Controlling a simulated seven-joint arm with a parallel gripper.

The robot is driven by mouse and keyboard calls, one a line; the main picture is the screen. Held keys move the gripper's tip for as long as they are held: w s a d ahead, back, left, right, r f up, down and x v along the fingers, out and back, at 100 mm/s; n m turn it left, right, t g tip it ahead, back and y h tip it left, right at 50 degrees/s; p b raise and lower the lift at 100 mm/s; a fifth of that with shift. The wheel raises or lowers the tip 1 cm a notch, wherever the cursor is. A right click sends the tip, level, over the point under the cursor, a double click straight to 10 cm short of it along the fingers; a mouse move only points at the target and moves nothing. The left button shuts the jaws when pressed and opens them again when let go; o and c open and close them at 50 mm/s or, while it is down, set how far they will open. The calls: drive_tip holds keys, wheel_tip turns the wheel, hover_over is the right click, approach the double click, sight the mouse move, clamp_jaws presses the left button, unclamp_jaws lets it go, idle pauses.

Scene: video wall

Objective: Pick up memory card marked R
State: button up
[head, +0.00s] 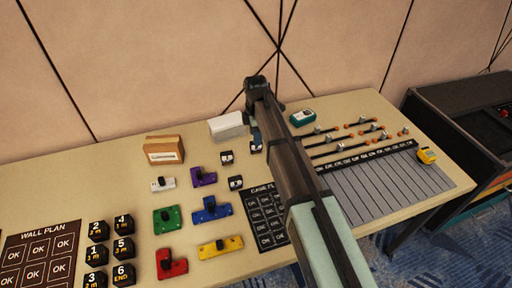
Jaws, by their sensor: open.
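Several small black pieces with white markings lie near the middle of the table: one (227,158) left of my arm, one (235,183) below it, and one (256,147) close beside my arm. They may be memory cards; their letters are too small to read, so I cannot tell which is marked R. My gripper (255,134) hangs down at the far end of my arm, above or just behind the piece beside the arm. Its fingers are mostly hidden by the arm. It is open, and I see nothing held in it.
A cardboard box (164,151) and a white box (227,127) stand at the back. Coloured blocks, such as a green one (167,219) and a blue one (210,210), lie left. Black numbered cubes (97,230) stand farther left. Rods with orange ends (325,140) lie right.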

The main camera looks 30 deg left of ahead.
sight(256, 148)
drive_tip(key=shift+w+f, duration=0.15)
drive_tip(key=shift+f, duration=2.55)
clamp_jaws()
